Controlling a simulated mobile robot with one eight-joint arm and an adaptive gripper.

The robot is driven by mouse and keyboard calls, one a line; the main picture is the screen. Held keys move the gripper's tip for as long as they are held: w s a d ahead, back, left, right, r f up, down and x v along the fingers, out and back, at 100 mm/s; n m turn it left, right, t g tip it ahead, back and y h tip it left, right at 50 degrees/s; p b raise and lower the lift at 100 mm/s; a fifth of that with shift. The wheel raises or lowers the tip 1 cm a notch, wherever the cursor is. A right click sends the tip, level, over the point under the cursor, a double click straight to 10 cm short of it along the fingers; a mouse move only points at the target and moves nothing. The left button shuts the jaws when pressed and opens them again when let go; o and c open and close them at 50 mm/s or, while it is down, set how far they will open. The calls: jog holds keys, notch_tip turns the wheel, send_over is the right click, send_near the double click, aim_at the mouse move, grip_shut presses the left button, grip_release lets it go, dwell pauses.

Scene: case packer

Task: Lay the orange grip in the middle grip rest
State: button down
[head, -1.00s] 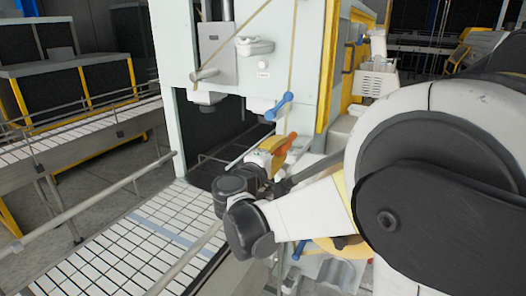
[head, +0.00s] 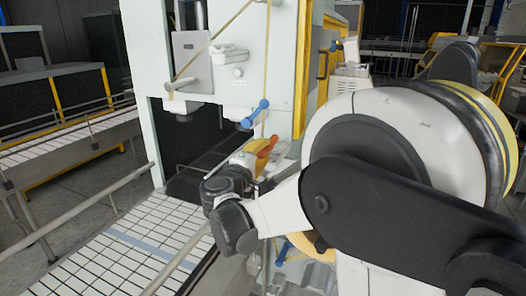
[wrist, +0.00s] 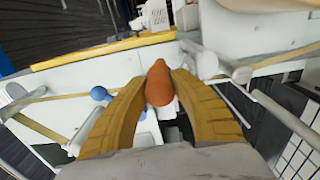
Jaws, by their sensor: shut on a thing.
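My gripper (wrist: 160,90) has two yellow fingers and is shut on the orange grip (wrist: 158,82), which stands up between the fingertips in the wrist view. In the head view the orange grip (head: 266,146) is in front of the white machine, a little below a blue grip (head: 255,114). The blue grip (wrist: 99,93) also shows left of the fingers in the wrist view. I cannot make out for certain which part is the middle grip rest.
The white machine front (head: 150,60) carries tan cords and a grey handle (head: 188,81). A tiled conveyor (head: 115,250) with a rail (head: 95,215) runs at the lower left. Another blue grip (head: 282,252) is partly hidden below my arm. My arm covers the right side.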

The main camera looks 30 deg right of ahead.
jog(key=shift+f, duration=0.15)
jog(key=shift+f+b, duration=1.3)
grip_release()
dwell(0.3)
jog(key=v, duration=1)
dwell(0.7)
dwell(0.3)
